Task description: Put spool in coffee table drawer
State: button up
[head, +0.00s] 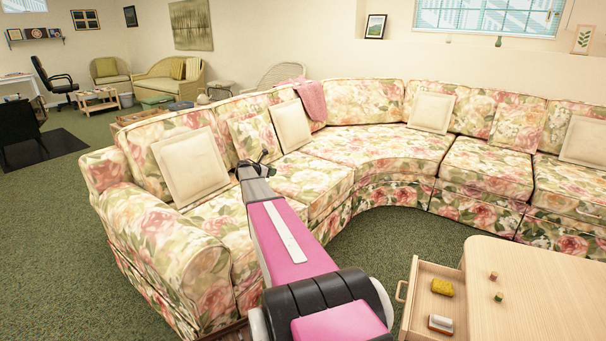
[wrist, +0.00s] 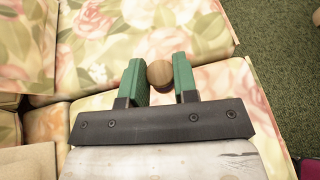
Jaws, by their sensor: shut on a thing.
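The spool (wrist: 160,74) shows in the wrist view as a round, light-brown wooden end between the two green fingers of my gripper (wrist: 157,62). My gripper is shut on it and holds it over the floral sofa seat. In the head view my gripper (head: 258,162) is at the end of my pink arm, over the left part of the sofa. The spool is too small to make out there. The coffee table (head: 545,290) is at the lower right.
Two small blocks (head: 496,285) lie on the coffee table top. The curved floral sofa (head: 390,145) with cream cushions (head: 191,165) fills the middle. Green carpet (head: 390,235) is clear between sofa and table. A pink cloth (head: 310,98) hangs over the sofa back.

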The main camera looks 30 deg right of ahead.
jog(key=w+d+f+m+g, duration=0.1)
jog(key=w+d+f, duration=0.15)
jog(key=d, duration=0.55)
jog(key=w+d+f+g, duration=0.1)
jog(key=w+d, duration=0.3)
jog(key=d, duration=0.5)
send_over(304, 178)
notch_tip(304, 178, down, 6)
jog(key=shift+s+a+f, duration=0.1)
jog(key=shift+a, duration=0.05)
jog(key=shift+f, duration=2)
jog(key=shift+f, duration=0.1)
jog(key=o, duration=0.9)
